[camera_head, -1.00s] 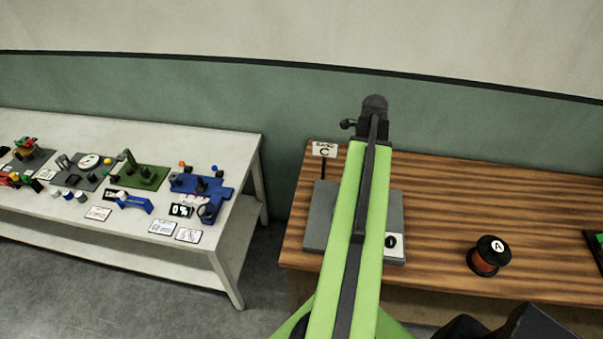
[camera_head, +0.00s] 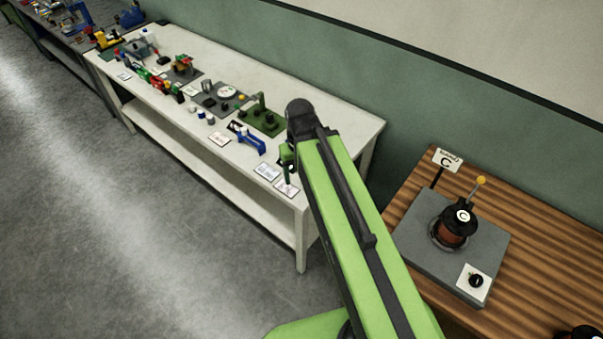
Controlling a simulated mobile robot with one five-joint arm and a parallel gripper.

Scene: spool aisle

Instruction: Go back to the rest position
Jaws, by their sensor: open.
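My green and black arm reaches up the middle of the view, its black joint (camera_head: 302,112) in front of the white table. My gripper's fingers cannot be made out; the arm hides that end. A dark spool marked C (camera_head: 455,225) with reddish winding sits on a grey base plate (camera_head: 415,235) on the wooden table, right of my arm. A sign with C (camera_head: 447,160) stands behind it. Another dark spool (camera_head: 578,333) is cut off at the lower right edge.
The white table (camera_head: 350,125) at left carries several small devices, including a green one (camera_head: 262,120) and a blue one (camera_head: 246,137). The wooden table (camera_head: 530,235) fills the right. Grey floor (camera_head: 130,240) is open at left. A green and cream wall runs behind.

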